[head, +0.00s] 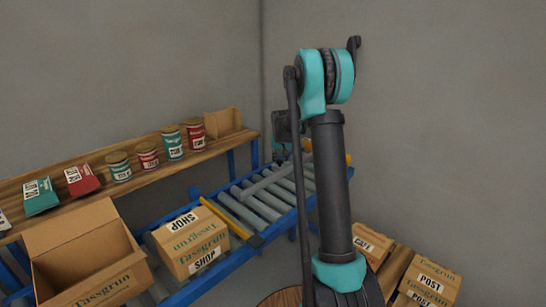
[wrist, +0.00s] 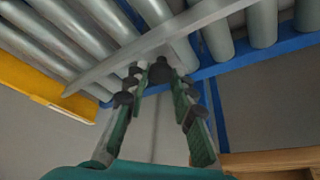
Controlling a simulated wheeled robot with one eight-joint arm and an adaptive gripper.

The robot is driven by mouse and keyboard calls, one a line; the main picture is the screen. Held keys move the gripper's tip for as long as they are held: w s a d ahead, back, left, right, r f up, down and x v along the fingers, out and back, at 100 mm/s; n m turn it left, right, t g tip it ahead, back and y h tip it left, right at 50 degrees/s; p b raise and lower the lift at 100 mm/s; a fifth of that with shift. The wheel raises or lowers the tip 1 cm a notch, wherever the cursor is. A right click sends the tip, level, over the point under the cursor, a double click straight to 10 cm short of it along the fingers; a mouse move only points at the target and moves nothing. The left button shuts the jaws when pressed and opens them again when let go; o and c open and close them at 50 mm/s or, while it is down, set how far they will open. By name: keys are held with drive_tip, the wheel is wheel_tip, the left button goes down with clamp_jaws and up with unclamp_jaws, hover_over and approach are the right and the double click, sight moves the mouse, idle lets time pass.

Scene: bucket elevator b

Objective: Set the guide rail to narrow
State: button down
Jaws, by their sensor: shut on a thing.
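The guide rail is a light grey bar (wrist: 110,72) lying slantwise across the rollers in the wrist view. It also shows as a thin grey bar (head: 268,183) over the far rollers in the head view. A dark knob (wrist: 160,70) sits at the rail, between my fingertips. My gripper (wrist: 158,80) is shut on this knob, its teal fingers on either side. In the head view my arm hides most of the gripper and the knob.
The roller conveyor (head: 252,212) has a blue frame and yellow bars. A closed SHOP carton (head: 190,244) and an open carton (head: 92,275) stand at its near end. A wooden shelf (head: 145,165) holds several cans behind. POST cartons (head: 430,280) lie at the lower right.

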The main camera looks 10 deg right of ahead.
drive_tip(key=c, duration=1.3)
unclamp_jaws()
drive_tip(key=shift+o, duration=0.2)
drive_tip(key=v, duration=1.2)
drive_tip(key=s+f, duration=0.4)
drive_tip(key=s, duration=1)
drive_tip(key=s+a+f+n, duration=0.1)
drive_tip(key=s+f, duration=0.3)
drive_tip(key=s, duration=1)
drive_tip(key=s+f, duration=0.4)
drive_tip(key=s, duration=0.9)
drive_tip(key=shift+s+a+f+n+y, duration=0.3)
drive_tip(key=shift+s+a+n, duration=0.1)
